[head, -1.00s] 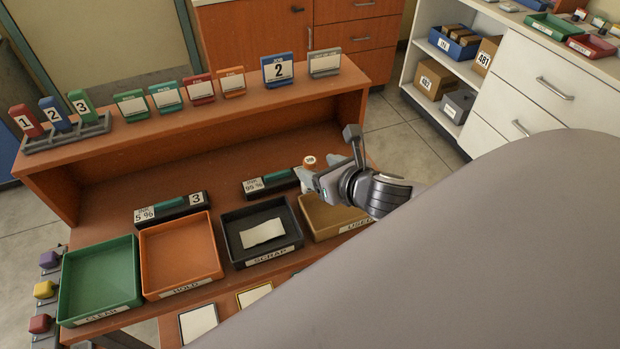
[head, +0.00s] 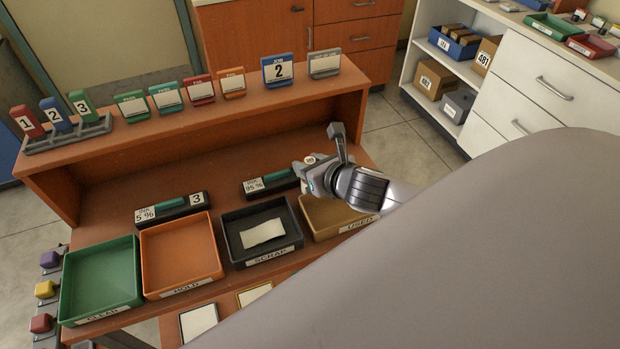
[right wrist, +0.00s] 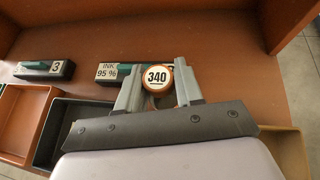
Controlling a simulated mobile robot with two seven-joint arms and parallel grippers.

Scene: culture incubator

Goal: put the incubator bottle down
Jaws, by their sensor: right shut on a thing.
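The bottle (right wrist: 157,77) shows in the right wrist view with a round white cap label reading 340 and an orange-brown rim. My right gripper (right wrist: 158,92) is shut on it, one finger on each side. In the head view my right gripper (head: 312,172) is above the desk, behind the tan USED tray. There the bottle (head: 310,159) is mostly hidden behind the gripper; only part of its top shows. I cannot tell whether its base touches the desk. My left gripper is not in view.
Green CLEAR tray (head: 67,301), orange HOLD tray (head: 146,285), black SCRAP tray (head: 236,257) with a paper, and tan USED tray (head: 330,230) line the desk's front. An INK 95 % holder (head: 256,187) is beside the gripper. Bare desk (head: 220,165) lies behind.

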